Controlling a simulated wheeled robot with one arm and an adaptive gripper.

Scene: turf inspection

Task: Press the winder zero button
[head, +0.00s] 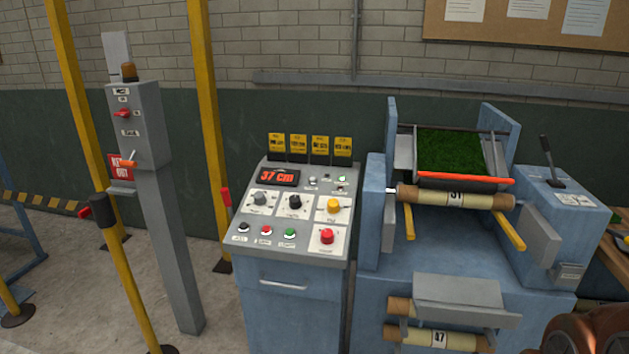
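A large red button (327,237) is at the lower right. The labels are too small to tell which one is the winder zero button. My gripper is not in view.
A blue winding machine (395,275) with green turf (449,150) and a roll marked 31 (455,197) stands right of the console. A grey switch post (165,220) and yellow posts (206,105) stand left.

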